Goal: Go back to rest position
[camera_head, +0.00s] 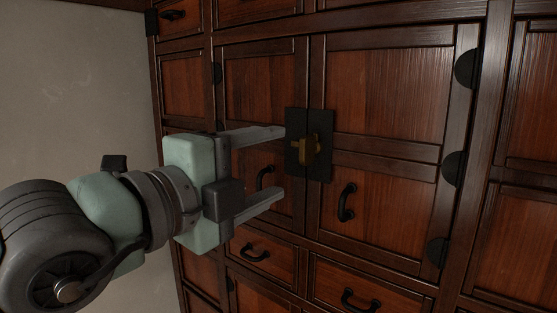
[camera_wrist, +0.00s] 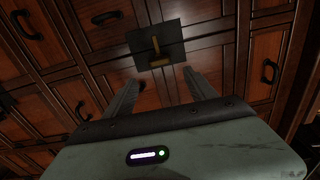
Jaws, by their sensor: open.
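My gripper (camera_head: 284,163) is open, its two grey fingers spread apart with nothing between them. It points at a dark wooden cabinet (camera_head: 370,85) in the head view. Ahead of the fingers is a black latch plate (camera_head: 294,128) with a brass latch (camera_head: 307,149), mounted where two shut doors meet. In the wrist view the fingers (camera_wrist: 160,80) reach toward the same plate (camera_wrist: 172,37) and brass latch (camera_wrist: 157,52). I cannot tell whether a fingertip touches the plate.
Black curved handles stand out from the cabinet, one on the right door (camera_head: 346,203) and one on a drawer below (camera_head: 254,252). Black round hinges (camera_head: 453,168) line the right door's edge. A plain pale wall (camera_head: 75,90) lies to the left.

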